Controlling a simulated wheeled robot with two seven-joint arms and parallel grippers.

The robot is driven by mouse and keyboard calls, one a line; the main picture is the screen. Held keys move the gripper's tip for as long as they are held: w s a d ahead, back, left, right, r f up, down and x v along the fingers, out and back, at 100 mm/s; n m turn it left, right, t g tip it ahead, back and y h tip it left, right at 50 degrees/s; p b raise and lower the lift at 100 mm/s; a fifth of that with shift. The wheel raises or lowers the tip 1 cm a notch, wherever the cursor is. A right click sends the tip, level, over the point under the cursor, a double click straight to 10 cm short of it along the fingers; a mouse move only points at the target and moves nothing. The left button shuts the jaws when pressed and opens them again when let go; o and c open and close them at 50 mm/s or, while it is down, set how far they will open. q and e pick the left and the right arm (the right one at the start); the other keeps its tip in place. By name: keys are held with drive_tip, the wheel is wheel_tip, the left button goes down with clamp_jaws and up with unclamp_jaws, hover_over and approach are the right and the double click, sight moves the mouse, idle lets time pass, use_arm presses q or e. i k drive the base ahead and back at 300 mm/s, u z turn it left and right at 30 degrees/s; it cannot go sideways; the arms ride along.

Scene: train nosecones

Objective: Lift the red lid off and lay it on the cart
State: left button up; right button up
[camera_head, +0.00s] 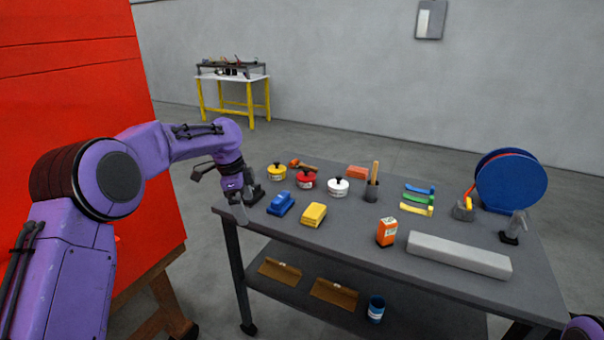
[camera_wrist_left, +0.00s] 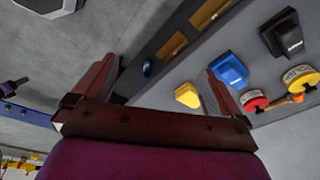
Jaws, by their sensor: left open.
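A small round red tin (camera_head: 306,181) with a dark knob on its red lid stands on the cart (camera_head: 350,222), between a yellow tin (camera_head: 277,172) and a white tin (camera_head: 338,187). The lid appears seated on it. The red tin also shows at the right of the left wrist view (camera_wrist_left: 254,101). My left gripper (camera_head: 238,208) is open and empty at the left edge of the cart, left of the tins and apart from them. My right gripper is out of view; only a bit of my right arm shows at the lower right corner.
Near the left gripper are a black block (camera_head: 254,195), a blue block (camera_head: 280,203) and a yellow block (camera_head: 313,214). A pot with a brush (camera_head: 371,190), a long grey bar (camera_head: 458,254) and a blue disc (camera_head: 511,182) stand further right. A red panel (camera_head: 80,60) rises at left.

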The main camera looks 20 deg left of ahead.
sight(306, 176)
drive_tip(key=i, duration=1.4)
drive_tip(key=z, duration=0.05)
